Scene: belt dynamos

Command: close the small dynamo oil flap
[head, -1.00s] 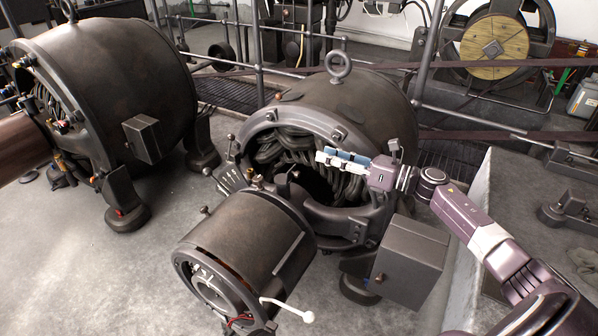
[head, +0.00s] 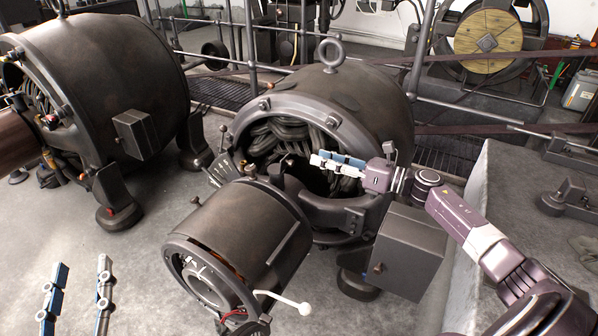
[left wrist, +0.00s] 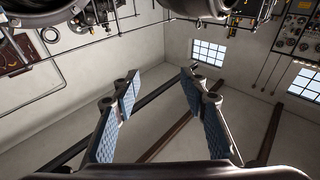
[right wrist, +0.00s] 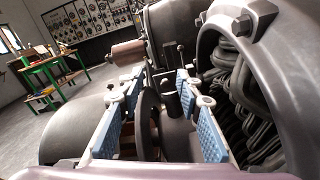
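The nearer dynamo, in the middle of the head view, has an open round housing (head: 370,95) with dark coils inside and a drum (head: 235,235) in front of it. Small upright fittings, one a brass-topped knob (head: 250,170), stand between drum and housing. I cannot tell which part is the oil flap or how it stands. My right gripper (head: 322,162) is open and empty in front of the coil opening, pointing left. In the right wrist view, dark upright fittings (right wrist: 172,75) show beyond and between its fingers. My left gripper (head: 80,265) is open and empty over the floor at lower left.
A larger dynamo (head: 105,85) stands at the left. A grey box (head: 410,255) is just below my right gripper, and a white-tipped lever (head: 290,302) sticks out from the drum. Rails and a belt wheel (head: 487,42) are behind. The floor at lower left is clear.

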